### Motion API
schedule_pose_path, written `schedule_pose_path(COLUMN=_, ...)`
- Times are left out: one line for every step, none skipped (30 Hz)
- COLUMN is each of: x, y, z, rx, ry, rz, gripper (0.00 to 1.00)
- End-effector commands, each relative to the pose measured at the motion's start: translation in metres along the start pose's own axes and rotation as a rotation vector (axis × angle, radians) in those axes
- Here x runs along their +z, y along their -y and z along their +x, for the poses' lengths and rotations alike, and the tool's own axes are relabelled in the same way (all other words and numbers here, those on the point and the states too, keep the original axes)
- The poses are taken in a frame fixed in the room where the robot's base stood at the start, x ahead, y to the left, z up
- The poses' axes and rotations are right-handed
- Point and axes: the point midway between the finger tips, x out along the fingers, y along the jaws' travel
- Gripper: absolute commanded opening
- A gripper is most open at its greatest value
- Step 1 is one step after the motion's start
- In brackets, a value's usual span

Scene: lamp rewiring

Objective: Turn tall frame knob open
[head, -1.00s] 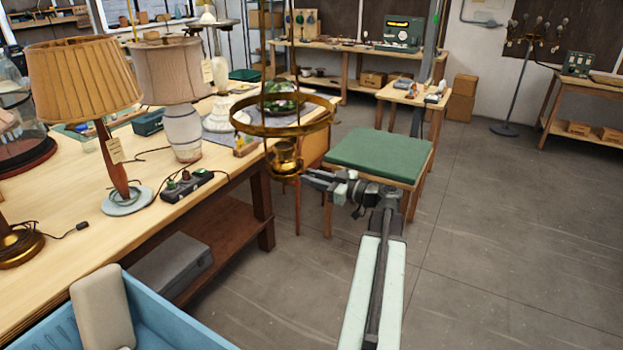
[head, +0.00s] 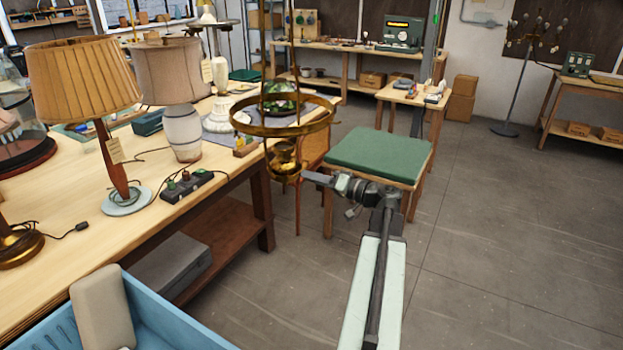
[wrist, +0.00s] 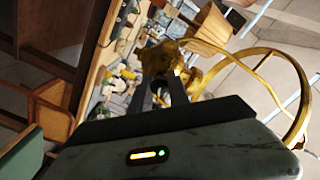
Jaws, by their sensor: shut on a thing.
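The tall frame is a brass frame with a wide ring (head: 300,127) and a brass cup (head: 284,160) below it, in front of the workbench edge. In the wrist view its curved brass band (wrist: 292,75) rises at the right. My gripper (head: 314,177) reaches in from the right to the side of the cup. In the wrist view my gripper (wrist: 164,80) is shut on a brass knob (wrist: 160,58), which sits between the fingertips. The knob is too small and hidden to make out in the head view, and its turn angle cannot be read.
A green-topped stool (head: 378,155) stands close behind my arm. A blue bin (head: 165,310) is at lower left.

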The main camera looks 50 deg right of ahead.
Motion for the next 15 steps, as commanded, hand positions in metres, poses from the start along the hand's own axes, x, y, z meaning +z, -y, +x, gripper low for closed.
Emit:
schedule_pose_path(x=0.0004, y=-0.0004, z=-0.0001, rx=0.001, ry=0.001, rz=0.039, gripper=0.00)
schedule_pose_path(x=0.0004, y=-0.0005, z=-0.0001, rx=0.001, ry=0.001, rz=0.066, gripper=0.00)
schedule_pose_path(x=0.0004, y=-0.0006, z=-0.0001, rx=0.001, ry=0.001, rz=0.101, gripper=0.00)
schedule_pose_path(x=0.0004, y=-0.0007, z=-0.0001, rx=0.001, ry=0.001, rz=0.126, gripper=0.00)
schedule_pose_path(x=0.0004, y=-0.0007, z=-0.0001, rx=0.001, ry=0.001, rz=0.151, gripper=0.00)
schedule_pose_path(x=0.0004, y=-0.0008, z=-0.0001, rx=0.001, ry=0.001, rz=0.183, gripper=0.00)
schedule_pose_path(x=0.0005, y=-0.0008, z=-0.0001, rx=0.001, ry=0.001, rz=0.206, gripper=0.00)
schedule_pose_path(x=0.0004, y=-0.0009, z=-0.0001, rx=0.001, ry=0.001, rz=0.227, gripper=0.00)
schedule_pose_path(x=0.0005, y=-0.0009, z=-0.0001, rx=0.001, ry=0.001, rz=0.255, gripper=0.00)
schedule_pose_path(x=0.0005, y=-0.0010, z=-0.0001, rx=0.001, ry=0.001, rz=0.275, gripper=0.00)
schedule_pose_path(x=0.0005, y=-0.0010, z=-0.0001, rx=0.001, ry=0.001, rz=0.294, gripper=0.00)
schedule_pose_path(x=0.0005, y=-0.0010, z=-0.0001, rx=0.001, ry=0.001, rz=0.316, gripper=0.00)
schedule_pose_path(x=0.0005, y=-0.0011, z=-0.0001, rx=0.001, ry=0.001, rz=0.333, gripper=0.00)
schedule_pose_path(x=0.0006, y=-0.0011, z=-0.0001, rx=0.001, ry=0.001, rz=0.348, gripper=0.00)
schedule_pose_path(x=0.0006, y=-0.0011, z=-0.0001, rx=0.001, ry=0.001, rz=0.366, gripper=0.00)
